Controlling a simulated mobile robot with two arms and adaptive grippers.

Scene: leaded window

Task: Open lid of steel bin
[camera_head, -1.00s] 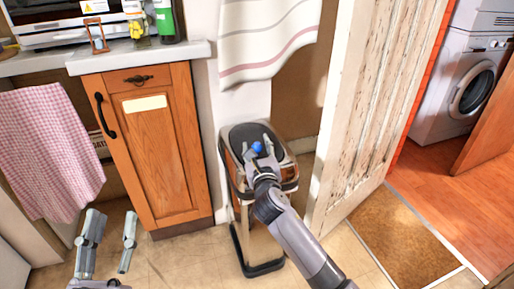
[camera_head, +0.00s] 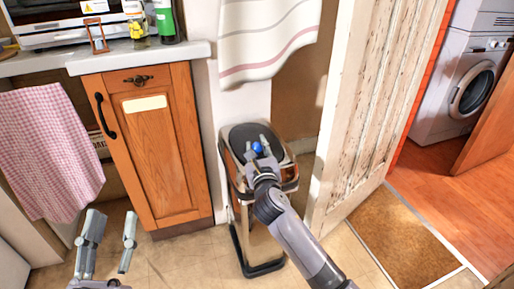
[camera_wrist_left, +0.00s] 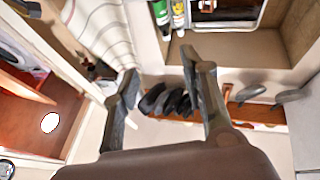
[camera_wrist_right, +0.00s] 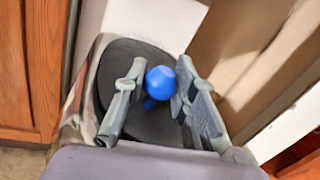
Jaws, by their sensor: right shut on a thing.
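The steel bin (camera_head: 262,238) stands on the floor between the wooden cabinet and the open door. Its dark grey lid (camera_head: 245,131) lies on top and looks closed. A blue ball knob (camera_wrist_right: 160,80) sits on the lid; in the head view the knob (camera_head: 257,147) is partly hidden by the fingers. My right gripper (camera_head: 258,143) is over the lid, shut on the knob with one finger on each side; the right wrist view shows the fingers (camera_wrist_right: 160,70) too. My left gripper (camera_head: 114,214) is open and empty, in front of the cabinet, well left of the bin.
The wooden cabinet (camera_head: 160,175) is left of the bin, under a counter (camera_head: 140,55). A striped cloth (camera_head: 262,40) hangs behind the bin. The worn door (camera_head: 370,90) stands close on its right. The floor (camera_head: 180,262) left of the bin is clear.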

